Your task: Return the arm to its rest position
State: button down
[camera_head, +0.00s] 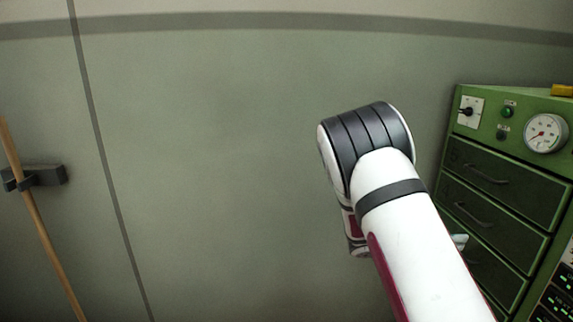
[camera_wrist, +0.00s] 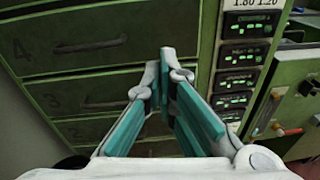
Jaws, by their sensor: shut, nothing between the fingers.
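My gripper (camera_wrist: 167,85) shows in the wrist view with its teal-padded fingers drawn together at the tips and nothing between them. It points toward the green cabinet (camera_wrist: 85,20), whose numbered drawers lie beyond the fingers. In the head view my white arm reaches up from the lower right and bends at a dark-banded joint. The gripper itself is mostly hidden behind the arm there. No cork stoppers show in either view.
The green cabinet (camera_head: 505,180) with drawers, a switch and a round gauge (camera_head: 545,133) stands close to the arm's right. Small display panels (camera_wrist: 245,55) line its side. A wooden pole (camera_head: 40,220) rests in a dark wall holder (camera_head: 48,175) at left. The middle is bare wall.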

jog(key=s+a+r+m+g+y+p, duration=0.1)
jog(key=s+a+r+m+y, duration=0.35)
jog(key=s, duration=0.35)
jog(key=s+a+r+m+g+y+p, duration=0.1)
jog(key=s+a+r+m+y+p, duration=0.2)
jog(key=s+r+m, duration=0.4)
jog(key=s+a+r+m+t+y+p, duration=0.1)
jog(key=s+a+r+m+t+y, duration=0.1)
jog(key=s+a, duration=0.7)
jog(key=s+a+r+m+t+y+p, duration=0.1)
jog(key=s+a+r+m+t+y, duration=0.2)
jog(key=s+a+y, duration=0.4)
notch_tip(320, 180, up, 3)
jog(key=shift+s+a+f+t+p, duration=0.1)
jog(key=shift+s+a+t+p, duration=0.2)
jog(key=shift+s+a+t, duration=0.75)
jog(key=shift+s+y, duration=0.1)
jog(key=shift+y, duration=0.15)
